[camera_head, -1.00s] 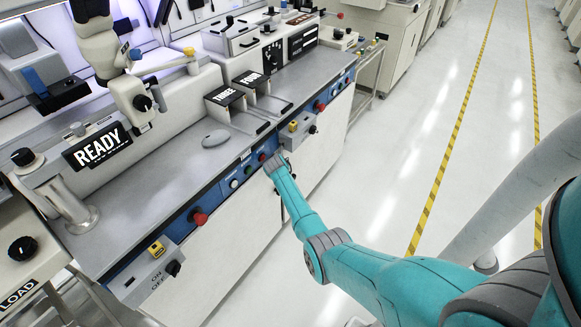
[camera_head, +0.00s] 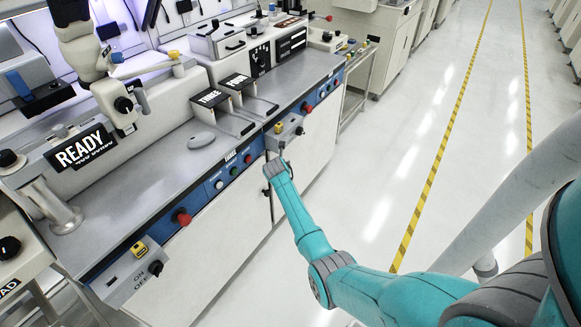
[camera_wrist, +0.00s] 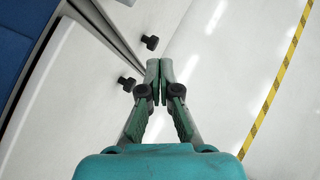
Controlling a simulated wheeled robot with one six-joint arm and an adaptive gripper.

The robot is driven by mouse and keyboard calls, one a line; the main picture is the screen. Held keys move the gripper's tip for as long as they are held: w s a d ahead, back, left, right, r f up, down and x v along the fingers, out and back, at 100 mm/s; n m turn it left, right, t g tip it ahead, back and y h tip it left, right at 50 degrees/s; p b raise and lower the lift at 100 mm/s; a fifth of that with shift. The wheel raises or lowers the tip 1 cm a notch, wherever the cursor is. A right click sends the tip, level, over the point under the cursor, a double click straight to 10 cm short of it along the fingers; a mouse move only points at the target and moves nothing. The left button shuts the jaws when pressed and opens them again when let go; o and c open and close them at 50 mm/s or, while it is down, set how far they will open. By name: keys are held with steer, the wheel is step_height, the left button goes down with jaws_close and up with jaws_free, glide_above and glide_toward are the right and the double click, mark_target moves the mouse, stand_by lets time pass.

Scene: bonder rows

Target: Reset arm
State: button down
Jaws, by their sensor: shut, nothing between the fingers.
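My teal arm reaches from the lower right toward the front of the workbench in the head view. Its grey wrist end (camera_head: 275,170) is at the upper part of the white cabinet front, below the blue control strip. The fingers are mostly hidden there. In the wrist view my gripper (camera_wrist: 153,68) is shut and empty, with its fingertips together. Two black knobs (camera_wrist: 150,42) on the white cabinet doors (camera_wrist: 85,75) show just beyond and left of the fingers. I cannot tell whether the fingers touch the cabinet.
The workbench (camera_head: 140,195) carries a READY sign (camera_head: 80,150), THREE and FOUR plates and a grey oval object (camera_head: 201,140). A red button (camera_head: 182,217) and an ON/OFF box (camera_head: 135,275) stick out from its front edge. The floor (camera_head: 400,180) on the right is clear, with yellow-black lines.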

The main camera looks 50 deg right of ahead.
steer(key=shift+s+r, duration=2)
steer(key=s+a+f+m+t+y, duration=0.1)
steer(key=s+a+f+m, duration=0.2)
steer(key=a, duration=0.5)
steer(key=s+a+f+m+t, duration=0.1)
steer(key=s+a+f+t, duration=0.15)
steer(key=a+f, duration=0.4)
steer(key=s+a+r+m+t+y, duration=0.15)
steer(key=s+a+m, duration=0.45)
steer(key=s+a, duration=0.9)
steer(key=s+a+r+m+t+y, duration=0.3)
steer(key=s+a+r+m, duration=0.45)
steer(key=s+a, duration=0.5)
steer(key=s+a+r+m+t+y, duration=0.1)
steer(key=s+a+r+m, duration=0.1)
steer(key=s+r, duration=0.4)
steer(key=s+a+r+m+t+y, duration=0.1)
steer(key=s+r+m, duration=0.4)
steer(key=r, duration=0.6)
steer(key=shift+s+a, duration=0.35)
steer(key=shift+a, duration=0.25)
